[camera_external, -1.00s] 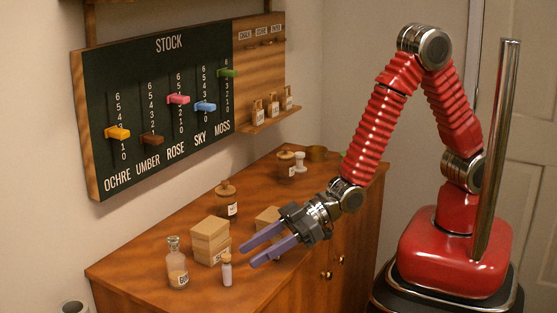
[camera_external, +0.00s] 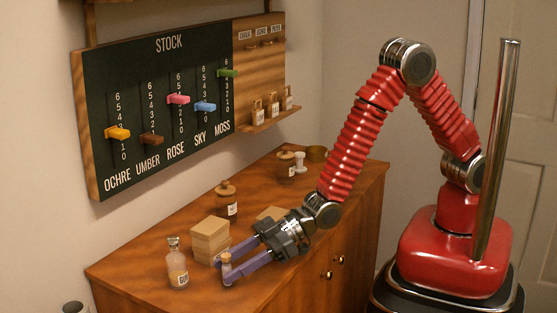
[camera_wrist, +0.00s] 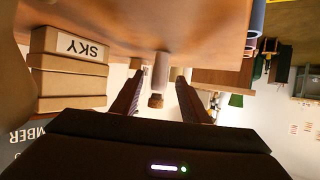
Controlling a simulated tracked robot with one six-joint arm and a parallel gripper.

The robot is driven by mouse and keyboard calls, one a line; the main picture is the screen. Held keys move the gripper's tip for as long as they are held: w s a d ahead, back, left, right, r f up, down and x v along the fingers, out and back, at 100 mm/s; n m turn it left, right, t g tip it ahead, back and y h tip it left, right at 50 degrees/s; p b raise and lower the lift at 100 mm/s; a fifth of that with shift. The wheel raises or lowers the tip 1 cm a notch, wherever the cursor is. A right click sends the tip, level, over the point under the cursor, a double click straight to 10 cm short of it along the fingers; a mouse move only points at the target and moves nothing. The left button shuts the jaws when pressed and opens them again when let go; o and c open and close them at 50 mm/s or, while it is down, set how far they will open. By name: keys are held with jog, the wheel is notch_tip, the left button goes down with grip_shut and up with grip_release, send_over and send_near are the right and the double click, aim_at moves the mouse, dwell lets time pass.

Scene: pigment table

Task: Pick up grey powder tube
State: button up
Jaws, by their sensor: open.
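The grey powder tube (camera_external: 226,267) is a small pale cylinder with a cork, upright near the front edge of the table. My gripper (camera_external: 225,270) is open and low, with its purple fingers on either side of the tube. In the wrist view, which looks upside down, the tube (camera_wrist: 161,72) appears between the two dark fingers (camera_wrist: 160,92), its cork toward me. Gaps show on both sides there. The fingers hide part of the tube in the external view.
A corked glass bottle (camera_external: 178,268) stands to the left. A dark jar (camera_external: 226,202) is farther back. The table's front edge is close.

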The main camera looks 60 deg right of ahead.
aim_at(213, 288)
jog(key=shift+x, duration=2.5)
jog(key=shift+w+r, duration=0.1)
jog(key=shift+c, duration=0.2)
grip_shut()
